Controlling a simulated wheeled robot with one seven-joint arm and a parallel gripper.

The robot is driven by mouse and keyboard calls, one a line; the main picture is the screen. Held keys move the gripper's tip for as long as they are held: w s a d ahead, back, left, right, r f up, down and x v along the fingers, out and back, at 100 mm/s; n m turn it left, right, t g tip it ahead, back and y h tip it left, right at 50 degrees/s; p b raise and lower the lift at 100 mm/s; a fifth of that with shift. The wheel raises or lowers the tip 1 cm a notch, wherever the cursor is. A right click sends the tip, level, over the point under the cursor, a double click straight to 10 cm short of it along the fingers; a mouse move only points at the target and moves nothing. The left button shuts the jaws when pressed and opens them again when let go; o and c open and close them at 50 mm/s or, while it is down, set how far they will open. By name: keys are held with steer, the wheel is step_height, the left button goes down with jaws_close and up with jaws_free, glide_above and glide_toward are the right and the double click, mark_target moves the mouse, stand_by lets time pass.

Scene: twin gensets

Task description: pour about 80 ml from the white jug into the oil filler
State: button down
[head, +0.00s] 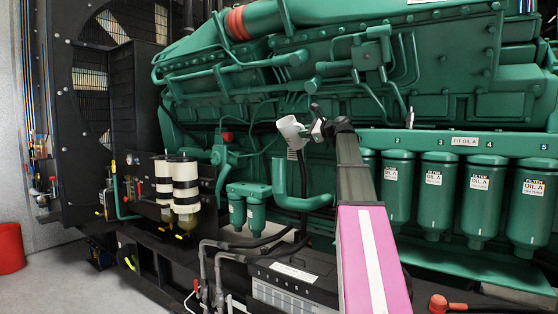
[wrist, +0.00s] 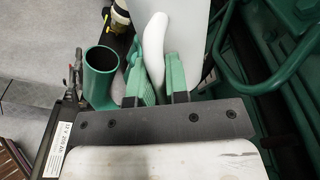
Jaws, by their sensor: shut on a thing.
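The white jug (head: 289,129) is up in front of the green engine, in the middle of the head view. It looks tilted; its contents are not visible. My gripper (head: 317,129) is at its right side. In the wrist view, the green fingers of my gripper (wrist: 157,80) are shut on the jug's white curved handle (wrist: 155,45). A green upright pipe with an open round mouth, seemingly the oil filler (wrist: 100,65), stands just left of the fingers. In the head view the green bent filler pipe (head: 281,187) is below the jug. No stream of liquid shows.
Green oil filters (head: 438,195) stand in a row at the right. Two smaller green filters (head: 247,207) and white-banded canisters (head: 185,185) are at the left. A dark battery (head: 290,283) with hoses sits low in front. A red bin (head: 10,248) stands on open floor far left.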

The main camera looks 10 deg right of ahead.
step_height(320, 180, down, 6)
steer(key=n, duration=0.2)
steer(key=shift+h, duration=0.3)
steer(key=shift+s+a+f+n+h+p, duration=0.1)
steer(key=shift+f+n+h+p, duration=0.3)
steer(key=shift+n, duration=0.6)
steer(key=shift+r+n+t, duration=0.3)
steer(key=shift+r+n, duration=0.05)
steer(key=shift+n, duration=0.05)
stand_by(0.5)
steer(key=shift+d+p, duration=0.2)
steer(key=shift+p, duration=0.4)
steer(key=shift+r+n, duration=0.3)
stand_by(1.6)
